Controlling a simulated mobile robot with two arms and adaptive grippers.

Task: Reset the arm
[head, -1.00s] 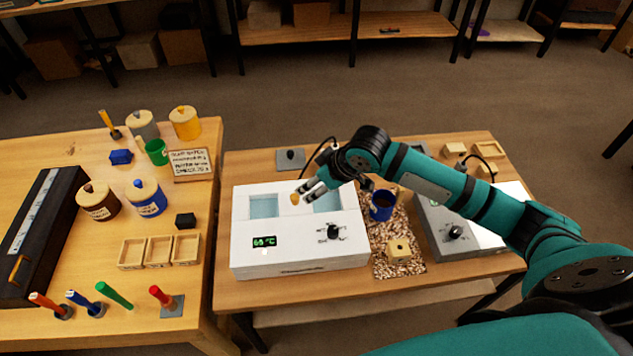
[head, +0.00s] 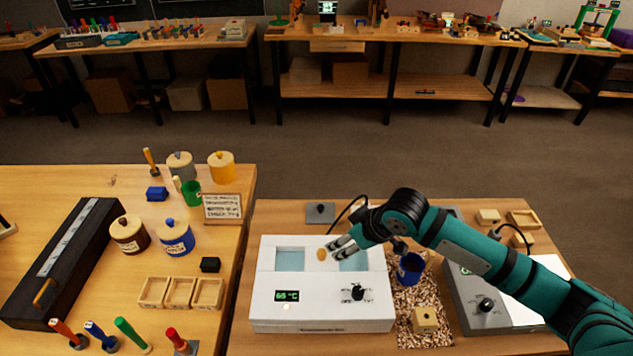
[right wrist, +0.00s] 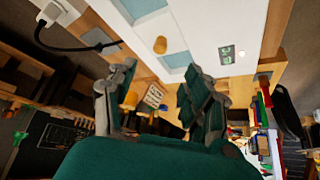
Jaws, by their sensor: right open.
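My right arm reaches in from the right in the head view. Its gripper (head: 342,246) is open and empty above the back of the white water bath (head: 322,311). A small orange knob-like piece (head: 321,254) shows just left of the fingertips, between two pale blue wells. In the right wrist view the two fingers of the right gripper (right wrist: 160,90) stand wide apart. The orange piece (right wrist: 160,45) appears beyond them, apart from both fingers. My left gripper is in neither view.
Right of the bath are a blue mug (head: 411,268), a mat of chips (head: 407,297) and a grey unit (head: 485,306) with a cable. The left table holds lidded jars (head: 175,239), a dark case (head: 62,262) and wooden trays (head: 180,293). Open floor lies behind.

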